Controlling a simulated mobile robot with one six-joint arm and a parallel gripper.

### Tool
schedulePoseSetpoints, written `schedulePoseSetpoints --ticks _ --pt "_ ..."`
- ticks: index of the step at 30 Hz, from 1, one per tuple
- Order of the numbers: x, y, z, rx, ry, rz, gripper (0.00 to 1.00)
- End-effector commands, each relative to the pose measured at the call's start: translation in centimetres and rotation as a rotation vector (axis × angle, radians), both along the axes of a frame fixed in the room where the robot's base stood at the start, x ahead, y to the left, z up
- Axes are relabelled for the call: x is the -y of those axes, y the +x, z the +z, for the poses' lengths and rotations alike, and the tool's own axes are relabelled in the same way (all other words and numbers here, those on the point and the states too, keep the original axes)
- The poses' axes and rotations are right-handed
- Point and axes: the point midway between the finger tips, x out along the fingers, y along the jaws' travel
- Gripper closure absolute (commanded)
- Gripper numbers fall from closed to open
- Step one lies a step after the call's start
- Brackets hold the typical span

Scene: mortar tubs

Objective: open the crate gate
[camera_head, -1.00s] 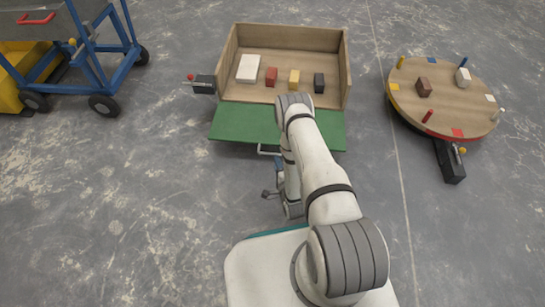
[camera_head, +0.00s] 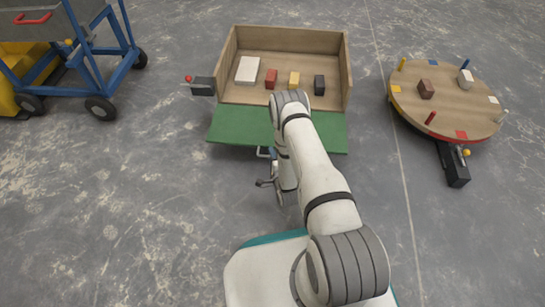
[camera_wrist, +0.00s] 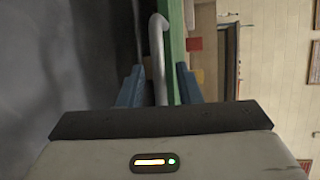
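The crate (camera_head: 232,48) is a wooden box with an open top. Its green gate (camera_head: 240,125) lies folded down and outward at the near side, sloping or flat on the floor side. A pale bar handle (camera_head: 262,154) sticks out from the gate's near edge. In the wrist view the handle (camera_wrist: 157,40) runs between the two blue fingers of my gripper (camera_wrist: 159,72), beside the green gate edge (camera_wrist: 177,45). A gap shows on both sides of the handle, so the gripper looks open around it. In the head view my arm hides part of the gate and most of the gripper.
A round turntable (camera_head: 455,90) stands right, a blue cart (camera_head: 95,75) left. The floor between is clear.

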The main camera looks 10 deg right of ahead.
Motion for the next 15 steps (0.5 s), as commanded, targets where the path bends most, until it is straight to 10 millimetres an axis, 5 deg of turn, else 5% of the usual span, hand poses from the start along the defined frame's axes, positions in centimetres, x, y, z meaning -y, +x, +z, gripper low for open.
schedulePoseSetpoints --ticks 11,15 --pt "0.05 -0.03 -0.01 0.0 0.0 -0.001 1.0" --pt "0.06 -0.03 -0.02 0.0 0.0 -0.001 1.0"
